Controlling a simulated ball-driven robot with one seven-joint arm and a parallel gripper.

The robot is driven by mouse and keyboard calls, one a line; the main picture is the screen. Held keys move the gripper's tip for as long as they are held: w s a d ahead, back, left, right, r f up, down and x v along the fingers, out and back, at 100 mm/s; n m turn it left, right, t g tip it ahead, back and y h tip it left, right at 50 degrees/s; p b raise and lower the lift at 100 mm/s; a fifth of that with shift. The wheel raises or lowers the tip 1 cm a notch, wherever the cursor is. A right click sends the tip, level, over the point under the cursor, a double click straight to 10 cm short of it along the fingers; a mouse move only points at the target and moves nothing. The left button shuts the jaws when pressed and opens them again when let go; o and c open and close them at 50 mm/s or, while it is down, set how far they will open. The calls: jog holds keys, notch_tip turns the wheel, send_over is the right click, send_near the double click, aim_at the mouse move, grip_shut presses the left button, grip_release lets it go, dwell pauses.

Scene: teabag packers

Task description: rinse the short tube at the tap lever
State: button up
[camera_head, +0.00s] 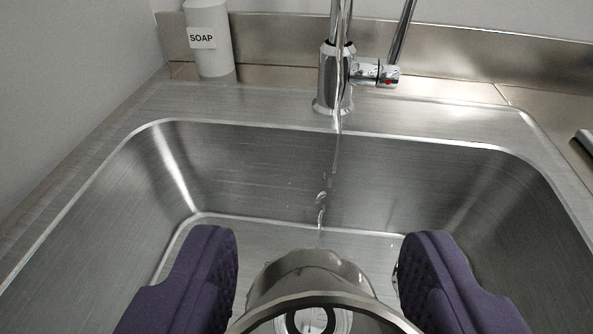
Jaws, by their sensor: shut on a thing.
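My gripper (318,254) has two purple padded fingers over the sink and is shut on the short tube (312,272). The tube is shiny metal and its lower part runs out of the frame. The tap (336,80) stands at the sink's back edge. Its lever (402,30) is on the right, tilted up, on a side valve with a red dot. A thin water stream (336,150) falls from the tap and breaks into drops just above the tube's far edge in the picture. I cannot tell whether water touches the tube.
The steel sink basin (250,170) surrounds my gripper, with raised rims on both sides. A white soap bottle (208,45) stands at the back left. A dark object (585,142) is cut off at the right edge. A wall rises at the left.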

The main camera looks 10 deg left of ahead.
jog(key=s+r+p, duration=0.1)
jog(key=s+r, duration=0.3)
jog(key=s, duration=0.1)
jog(key=shift+d+p, duration=0.2)
jog(key=shift+p, duration=0.15)
jog(key=shift+f, duration=0.1)
dwell(0.8)
